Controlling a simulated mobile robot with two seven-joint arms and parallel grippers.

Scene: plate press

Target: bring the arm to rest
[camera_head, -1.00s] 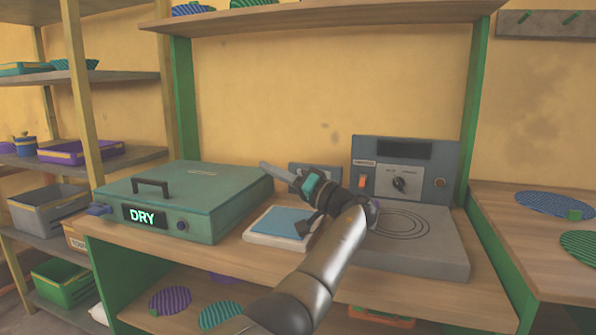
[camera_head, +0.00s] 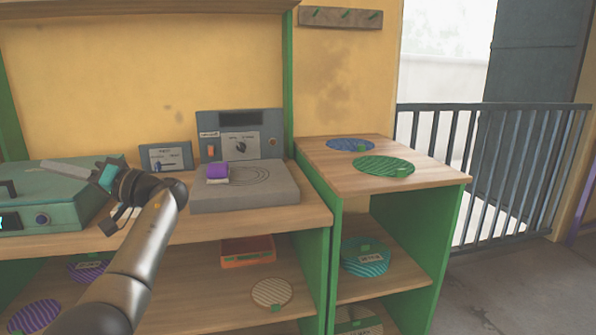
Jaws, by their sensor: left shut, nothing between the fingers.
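My left arm comes in from the bottom left, and its left gripper (camera_head: 52,169) points left with its fingers shut and empty. The gripper shows in front of the lid of the teal press box (camera_head: 100,172), apparently above it; I cannot tell the exact gap. The box is cut off by the left edge of the picture. My right gripper is not in view.
A side table (camera_head: 315,153) holds a blue disc (camera_head: 350,145) and a green disc (camera_head: 384,166). A railing (camera_head: 520,165) stands at right.

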